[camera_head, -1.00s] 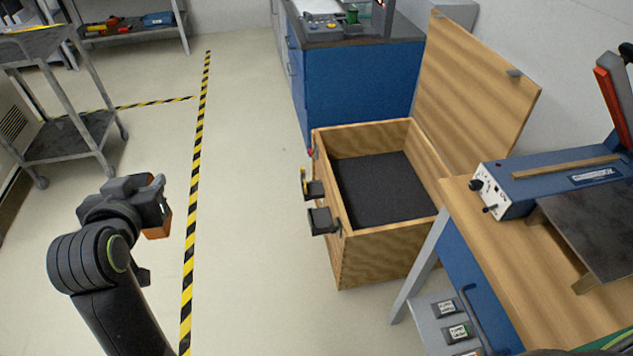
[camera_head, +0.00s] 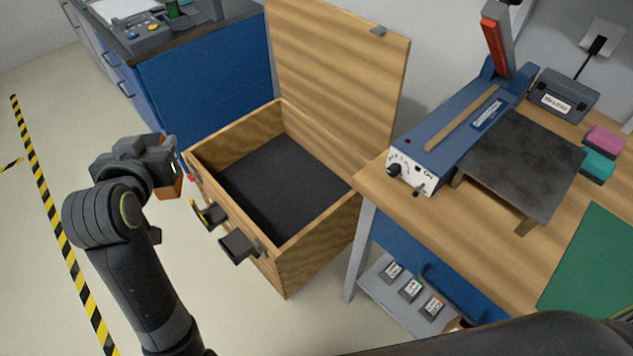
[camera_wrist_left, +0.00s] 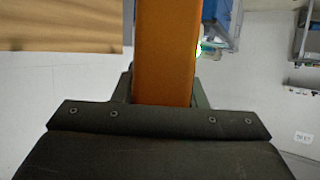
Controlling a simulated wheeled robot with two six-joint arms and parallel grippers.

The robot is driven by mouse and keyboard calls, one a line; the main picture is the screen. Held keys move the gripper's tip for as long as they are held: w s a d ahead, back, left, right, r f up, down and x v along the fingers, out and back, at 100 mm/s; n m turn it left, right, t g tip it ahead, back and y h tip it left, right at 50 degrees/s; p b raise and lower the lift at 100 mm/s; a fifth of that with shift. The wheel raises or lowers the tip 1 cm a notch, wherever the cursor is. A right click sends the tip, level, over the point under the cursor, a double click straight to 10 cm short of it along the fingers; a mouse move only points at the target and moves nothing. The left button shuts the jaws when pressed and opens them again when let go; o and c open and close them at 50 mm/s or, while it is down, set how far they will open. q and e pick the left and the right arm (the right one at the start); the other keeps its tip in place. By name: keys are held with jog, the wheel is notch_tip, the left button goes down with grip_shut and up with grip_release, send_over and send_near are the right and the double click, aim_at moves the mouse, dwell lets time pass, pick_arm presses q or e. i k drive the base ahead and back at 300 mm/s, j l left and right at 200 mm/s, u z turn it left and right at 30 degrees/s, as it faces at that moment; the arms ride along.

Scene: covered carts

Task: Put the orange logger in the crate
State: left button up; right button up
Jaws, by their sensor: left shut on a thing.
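The orange logger (camera_head: 170,188) is in my left gripper (camera_head: 168,166), partly hidden behind the jaws in the head view. In the left wrist view the orange logger (camera_wrist_left: 165,60) stands out between the fingers, which are shut on it. The wooden crate (camera_head: 322,222) stands on the floor with its hinged lid (camera_head: 340,75) raised at the back. Its inside shows a dark, empty floor. My left gripper is just left of the crate's left corner, outside the opening. My right gripper is not in view; a dark arm link of mine crosses the bottom right.
A wooden workbench (camera_head: 375,185) with a blue and white machine (camera_head: 465,125) stands close to the crate's right. A blue cabinet (camera_head: 205,85) is behind the crate. Black latches (camera_head: 238,246) stick out from the crate's front. Free floor lies at the left.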

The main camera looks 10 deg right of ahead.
aim_at(268, 193)
jog(key=i+j+z, duration=0.1)
jog(key=z, duration=0.3)
jog(key=i+j+z, duration=0.1)
jog(key=z, duration=0.25)
jog(key=j+z, duration=0.5)
jog(key=z, duration=0.3)
jog(key=j+z, duration=0.55)
